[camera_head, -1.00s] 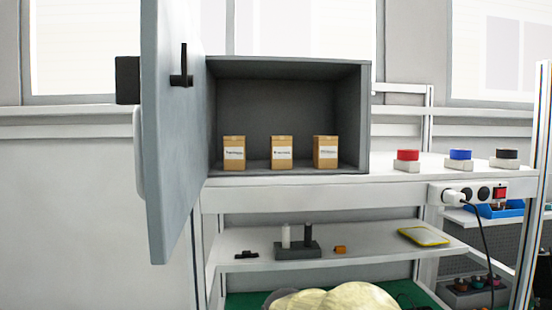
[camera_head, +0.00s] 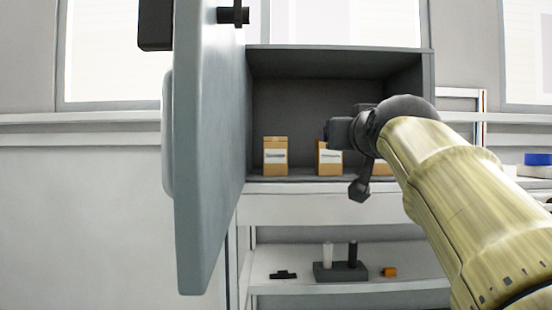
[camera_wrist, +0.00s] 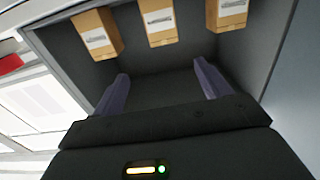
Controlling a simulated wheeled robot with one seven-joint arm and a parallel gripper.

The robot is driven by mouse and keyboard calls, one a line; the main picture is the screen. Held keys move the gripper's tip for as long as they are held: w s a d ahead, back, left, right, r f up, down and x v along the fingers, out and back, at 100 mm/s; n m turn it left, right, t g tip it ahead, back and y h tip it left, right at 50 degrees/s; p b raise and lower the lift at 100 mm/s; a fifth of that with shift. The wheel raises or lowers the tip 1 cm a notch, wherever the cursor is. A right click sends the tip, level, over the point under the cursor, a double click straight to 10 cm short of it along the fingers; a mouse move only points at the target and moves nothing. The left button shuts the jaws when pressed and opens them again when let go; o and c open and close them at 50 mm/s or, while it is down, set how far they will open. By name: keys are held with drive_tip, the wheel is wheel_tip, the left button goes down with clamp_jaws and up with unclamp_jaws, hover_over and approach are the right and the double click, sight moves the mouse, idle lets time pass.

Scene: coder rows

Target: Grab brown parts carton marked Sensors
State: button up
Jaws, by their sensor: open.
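Three brown cartons with white labels stand in a row in the open grey cabinet: the left carton (camera_head: 275,157), the middle carton (camera_head: 328,160) and the right carton (camera_head: 381,168). The label words are too small to read, so I cannot tell which says Sensors. My gripper (camera_head: 335,132) is at the cabinet front, hiding part of the middle and right cartons. In the wrist view, turned over, my gripper (camera_wrist: 160,70) is open with nothing between its fingers. The right carton (camera_wrist: 97,36), middle carton (camera_wrist: 158,22) and left carton (camera_wrist: 228,13) lie beyond its fingertips.
The cabinet door (camera_head: 205,150) stands open on the left with a dark handle (camera_head: 232,15). The cabinet (camera_head: 340,56) sits on a white shelf. A lower shelf (camera_head: 300,272) holds a grey block with two cylinders and an orange piece. A blue button (camera_head: 537,159) is at right.

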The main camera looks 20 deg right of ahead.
sight(328, 156)
drive_tip(key=p+x, duration=0.5)
drive_tip(key=x, duration=0.7)
drive_tip(key=shift+w+f, duration=0.1)
drive_tip(key=shift+w, duration=0.2)
drive_tip(key=shift+s, duration=0.1)
drive_tip(key=shift+w+p, duration=0.75)
drive_tip(key=shift+p, duration=0.3)
drive_tip(key=p+x, duration=0.2)
drive_tip(key=x, duration=0.1)
drive_tip(key=shift+w+a, duration=0.1)
drive_tip(key=shift+a, duration=0.1)
drive_tip(key=shift+w+d, duration=0.15)
drive_tip(key=shift+w, duration=0.3)
drive_tip(key=shift+s, duration=0.15)
